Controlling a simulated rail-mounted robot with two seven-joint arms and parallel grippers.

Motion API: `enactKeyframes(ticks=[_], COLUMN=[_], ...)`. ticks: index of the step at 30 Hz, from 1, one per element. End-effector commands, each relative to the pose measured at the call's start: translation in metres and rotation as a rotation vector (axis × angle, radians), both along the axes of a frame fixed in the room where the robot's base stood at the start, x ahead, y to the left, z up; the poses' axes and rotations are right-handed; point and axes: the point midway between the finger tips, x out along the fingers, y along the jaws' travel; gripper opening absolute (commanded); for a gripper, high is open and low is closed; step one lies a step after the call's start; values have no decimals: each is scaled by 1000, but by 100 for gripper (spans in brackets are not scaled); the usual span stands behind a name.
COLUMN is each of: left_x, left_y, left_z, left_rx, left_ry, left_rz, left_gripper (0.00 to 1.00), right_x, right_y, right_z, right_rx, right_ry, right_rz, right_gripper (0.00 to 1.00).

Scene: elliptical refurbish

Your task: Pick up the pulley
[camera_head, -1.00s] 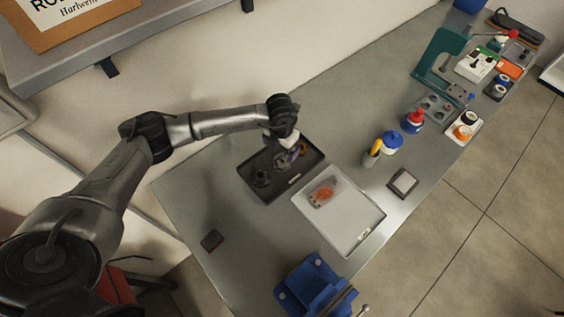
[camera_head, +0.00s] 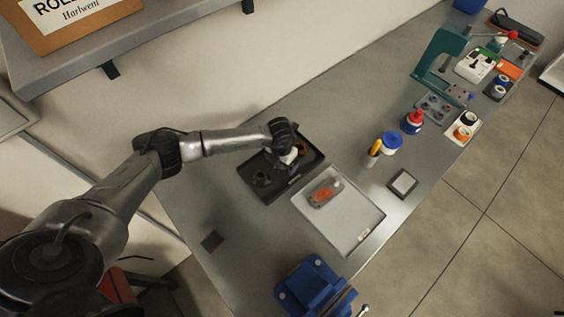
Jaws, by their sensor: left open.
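My left gripper (camera_head: 290,163) points down over the dark tray (camera_head: 268,195) at the middle of the bench. It is open, though its fingertips are small and partly merge with the parts below. Several dark and brass-coloured parts lie in this tray. A dark round part (camera_head: 262,179) sits in its left half. A brass ring-like part (camera_head: 303,149) shows at its upper right, partly behind my gripper. I cannot tell which of these is the pulley. My right gripper is not in view.
A light tray (camera_head: 345,222) holding an orange-marked part (camera_head: 324,192) lies right of the dark tray. A blue vise (camera_head: 312,288) stands at the front edge. Blue-lidded (camera_head: 392,141) and red-topped (camera_head: 414,119) containers stand right. The bench left of the vise is mostly clear.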

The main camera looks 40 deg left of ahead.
Motion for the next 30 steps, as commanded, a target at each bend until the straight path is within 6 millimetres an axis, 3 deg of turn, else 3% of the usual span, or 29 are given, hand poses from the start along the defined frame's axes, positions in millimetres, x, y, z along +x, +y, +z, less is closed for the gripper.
enactKeyframes(ticks=[5,22,30], left_x=[0,0,0], left_y=[0,0,0], left_z=[0,0,2], left_rx=[0,-1,-1], left_ry=[0,0,-1], left_rz=[0,0,0], left_gripper=[92,38,36], right_x=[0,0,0], right_y=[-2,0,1], right_z=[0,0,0], right_rx=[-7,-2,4], right_ry=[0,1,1], right_rz=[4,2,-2], right_gripper=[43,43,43])
